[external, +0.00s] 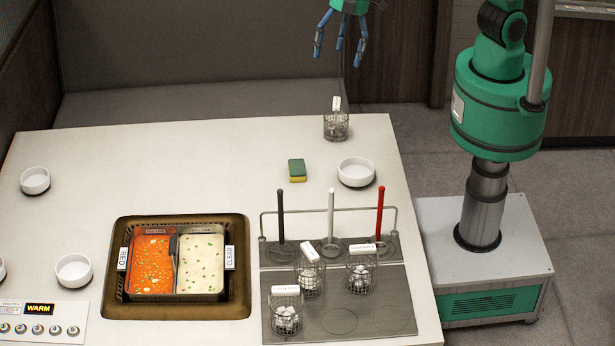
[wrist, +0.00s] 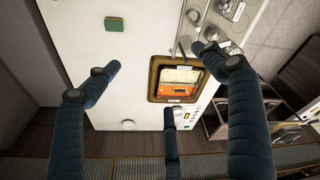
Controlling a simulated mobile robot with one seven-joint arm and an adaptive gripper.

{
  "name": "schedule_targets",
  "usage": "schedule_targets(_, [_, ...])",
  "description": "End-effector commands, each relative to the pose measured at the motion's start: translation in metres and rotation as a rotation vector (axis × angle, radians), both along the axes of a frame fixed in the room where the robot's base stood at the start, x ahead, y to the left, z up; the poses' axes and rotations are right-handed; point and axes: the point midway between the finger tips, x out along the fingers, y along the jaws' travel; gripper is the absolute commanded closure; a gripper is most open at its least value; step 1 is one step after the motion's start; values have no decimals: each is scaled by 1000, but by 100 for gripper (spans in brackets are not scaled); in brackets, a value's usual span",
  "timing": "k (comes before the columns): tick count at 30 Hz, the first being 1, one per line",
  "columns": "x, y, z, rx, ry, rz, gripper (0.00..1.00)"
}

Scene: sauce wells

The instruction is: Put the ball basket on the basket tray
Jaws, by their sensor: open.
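The dark grey basket tray (external: 398,298) lies at the table's front right. Several wire baskets with white contents and tags stand on it, one at front left (external: 286,312), one behind it (external: 310,280) and one to the right (external: 361,274). My gripper (external: 341,45) is open and empty, above the lone basket in the picture. Its spread fingers show in the wrist view (wrist: 160,82).
A two-part soup pot (external: 177,262) sits sunk in the table left of the tray. A rack holds black, white and red-handled tools (external: 380,212) behind the tray baskets. A sponge (external: 297,170) and a white bowl (external: 357,172) lie between. An empty ring (external: 339,320) shows on the tray.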

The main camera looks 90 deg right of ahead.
Motion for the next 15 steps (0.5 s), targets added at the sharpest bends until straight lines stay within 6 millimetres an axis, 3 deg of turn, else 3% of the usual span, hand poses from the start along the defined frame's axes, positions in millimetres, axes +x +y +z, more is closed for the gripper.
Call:
schedule_targets(6, [-28, -68, 42, 34, -37, -142, 17])
schedule_targets(15, [-81, -148, 80, 79, -85, -332, 17])
